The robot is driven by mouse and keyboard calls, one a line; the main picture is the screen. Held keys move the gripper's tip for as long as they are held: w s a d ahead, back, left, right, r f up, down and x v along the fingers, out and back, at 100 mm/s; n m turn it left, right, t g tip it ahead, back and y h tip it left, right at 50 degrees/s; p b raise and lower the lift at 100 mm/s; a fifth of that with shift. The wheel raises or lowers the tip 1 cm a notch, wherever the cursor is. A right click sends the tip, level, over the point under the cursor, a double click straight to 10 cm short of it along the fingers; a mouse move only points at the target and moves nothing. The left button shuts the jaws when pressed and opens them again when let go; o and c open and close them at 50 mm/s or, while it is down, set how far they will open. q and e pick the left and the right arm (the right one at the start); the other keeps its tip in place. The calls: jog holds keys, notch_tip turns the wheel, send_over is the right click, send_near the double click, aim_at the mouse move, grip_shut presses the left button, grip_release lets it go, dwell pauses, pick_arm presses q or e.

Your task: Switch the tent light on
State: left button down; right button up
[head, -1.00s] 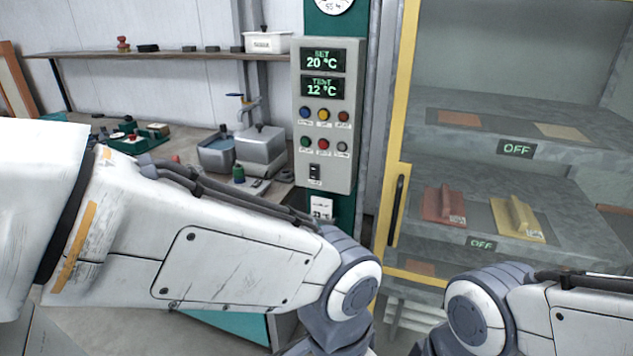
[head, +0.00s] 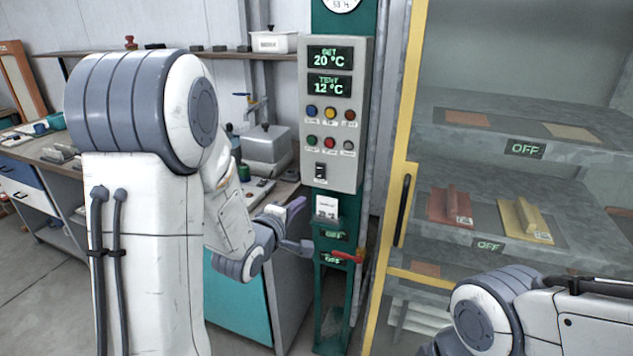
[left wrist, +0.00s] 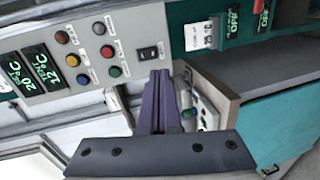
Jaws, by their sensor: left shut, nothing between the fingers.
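A grey control panel (head: 311,181) stands on a green post, with two green displays and two rows of coloured buttons. A black rocker switch (head: 320,170) sits low on the panel; its label is too small to read. The panel (left wrist: 121,27) and switch (left wrist: 148,53) also show in the left wrist view. My left gripper (head: 301,204) is below and left of the switch in the head view. Its purple fingers (left wrist: 158,76) are shut and empty; they overlap the panel's edge near the switch in the wrist view, and contact cannot be told. My right gripper is out of view.
A yellow-framed cabinet (head: 400,185) with shelves and OFF signs stands right of the panel. Below the panel are a white card (head: 326,206) and a red lever (head: 347,257). A workbench (head: 52,153) with a metal box (head: 266,150) is behind my left arm.

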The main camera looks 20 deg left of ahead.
aim_at(319, 177)
pick_arm(q)
jog(key=shift+a+r+n+t, duration=0.35)
jog(key=shift+a+n, duration=0.15)
jog(key=shift+a, duration=0.1)
jog(key=shift+w, duration=0.1)
jog(key=w+p, duration=0.1)
jog(key=w, duration=0.3)
jog(key=w+f+p, duration=0.1)
jog(key=w, duration=0.3)
jog(key=w+p, duration=0.1)
jog(key=w, duration=0.3)
jog(key=shift+w+d+f, duration=0.25)
jog(key=shift+f, duration=0.05)
jog(key=shift+w+f+p, duration=0.2)
jog(key=shift+w+p, duration=0.15)
jog(key=shift+w, duration=0.25)
